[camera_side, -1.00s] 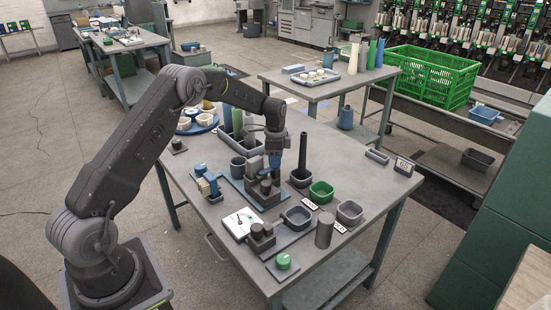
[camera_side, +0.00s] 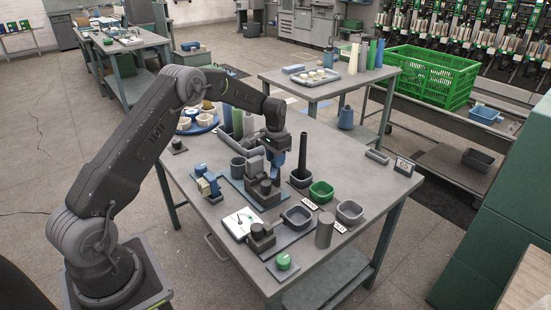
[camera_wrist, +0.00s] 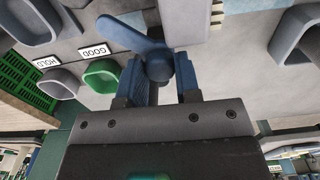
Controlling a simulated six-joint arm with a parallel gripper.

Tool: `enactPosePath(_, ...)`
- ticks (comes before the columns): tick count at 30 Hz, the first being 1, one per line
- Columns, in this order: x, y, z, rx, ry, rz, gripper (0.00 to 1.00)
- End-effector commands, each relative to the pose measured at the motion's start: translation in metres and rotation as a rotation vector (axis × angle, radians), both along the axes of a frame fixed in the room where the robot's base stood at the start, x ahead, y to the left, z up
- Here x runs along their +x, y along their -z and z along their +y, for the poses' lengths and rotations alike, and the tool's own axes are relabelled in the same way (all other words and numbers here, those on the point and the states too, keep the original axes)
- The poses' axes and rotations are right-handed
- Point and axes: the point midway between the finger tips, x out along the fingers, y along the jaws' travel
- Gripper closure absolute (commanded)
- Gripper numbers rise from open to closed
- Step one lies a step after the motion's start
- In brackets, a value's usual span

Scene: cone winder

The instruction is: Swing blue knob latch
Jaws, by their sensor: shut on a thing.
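The blue knob latch (camera_wrist: 130,34) fills the upper middle of the wrist view. It is a flat blue arm with a rounded knob (camera_wrist: 159,64) at its near end. My gripper (camera_wrist: 163,80) has blue fingers on both sides of the knob and is shut on it. In the side view my gripper (camera_side: 277,160) is low over the fixture with the blue base plate (camera_side: 234,186). The latch is hard to tell apart from my fingers there.
A blue device (camera_side: 207,184) stands to the left, a white dial gauge (camera_side: 241,222) in front. The table's right rear is mostly clear.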

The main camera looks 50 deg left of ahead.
Motion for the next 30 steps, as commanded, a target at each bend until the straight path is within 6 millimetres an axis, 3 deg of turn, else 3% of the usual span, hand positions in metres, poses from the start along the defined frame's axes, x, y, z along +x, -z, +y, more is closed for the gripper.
enactPosePath(18,0.0004,-0.0011,0.0002,0.000,-0.560,-0.002,0.93)
enactPosePath(30,0.0004,-0.0012,0.0003,0.000,-0.771,-0.002,0.93)
